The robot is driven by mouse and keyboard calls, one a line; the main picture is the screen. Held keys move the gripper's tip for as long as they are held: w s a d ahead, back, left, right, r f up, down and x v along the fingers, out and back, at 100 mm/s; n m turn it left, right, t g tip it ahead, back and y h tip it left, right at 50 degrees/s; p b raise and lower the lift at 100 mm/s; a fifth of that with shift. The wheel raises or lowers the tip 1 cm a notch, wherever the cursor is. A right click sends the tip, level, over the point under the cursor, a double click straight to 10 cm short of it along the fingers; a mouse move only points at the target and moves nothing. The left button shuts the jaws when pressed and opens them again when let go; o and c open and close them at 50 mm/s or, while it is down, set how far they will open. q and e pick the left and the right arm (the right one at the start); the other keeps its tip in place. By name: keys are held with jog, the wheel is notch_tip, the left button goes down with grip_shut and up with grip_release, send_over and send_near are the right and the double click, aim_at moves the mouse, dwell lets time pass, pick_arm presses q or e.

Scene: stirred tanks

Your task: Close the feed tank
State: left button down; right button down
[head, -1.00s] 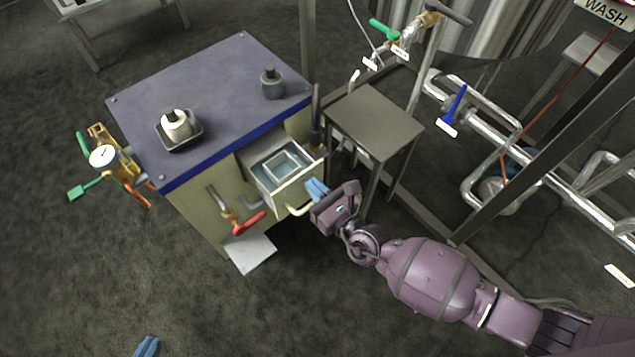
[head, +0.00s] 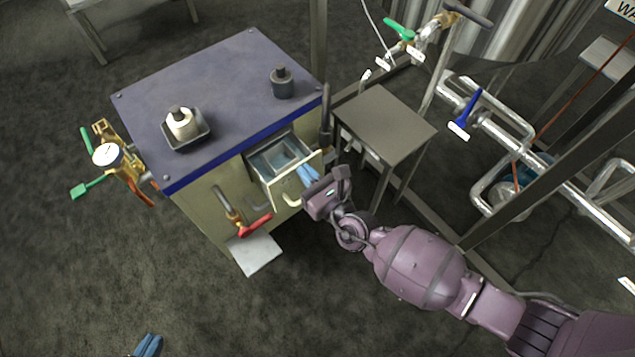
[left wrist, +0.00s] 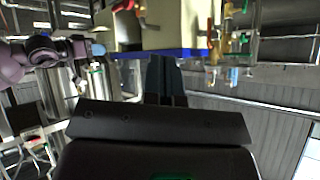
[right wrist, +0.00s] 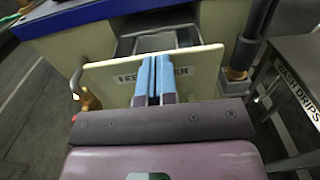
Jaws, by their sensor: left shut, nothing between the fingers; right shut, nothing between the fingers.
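A cream cabinet (head: 197,210) with a blue-grey top has a drawer (head: 297,184) standing partly open in its front. The drawer front also shows in the right wrist view (right wrist: 204,74), with a label starting "FE", its middle hidden by my fingers. My right gripper (head: 309,175) is shut and empty, its blue fingertips at the drawer front, seemingly against its face; they show in the right wrist view (right wrist: 154,77). My left gripper (head: 148,345) is shut and empty, low over the floor at the bottom edge.
A red-handled valve (head: 246,222) sticks out left of the drawer. A small metal table (head: 385,122) stands close to its right. Pipes with a blue-handled valve (head: 466,110) run further right.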

aim_at(288, 153)
jog(key=x, duration=0.2)
jog(key=b+x, duration=0.1)
jog(key=x, duration=0.3)
jog(key=shift+a+f, duration=0.1)
jog(key=shift+f, duration=0.15)
jog(key=shift+w+a+r+b, duration=0.2)
jog(key=shift+w+a+b, duration=0.1)
jog(key=shift+w, duration=0.15)
pick_arm(q)
jog(key=shift+w+a+t, duration=0.2)
jog(key=shift+a+t, duration=0.05)
jog(key=shift+t, duration=0.25)
pick_arm(e)
jog(key=shift+d, duration=0.1)
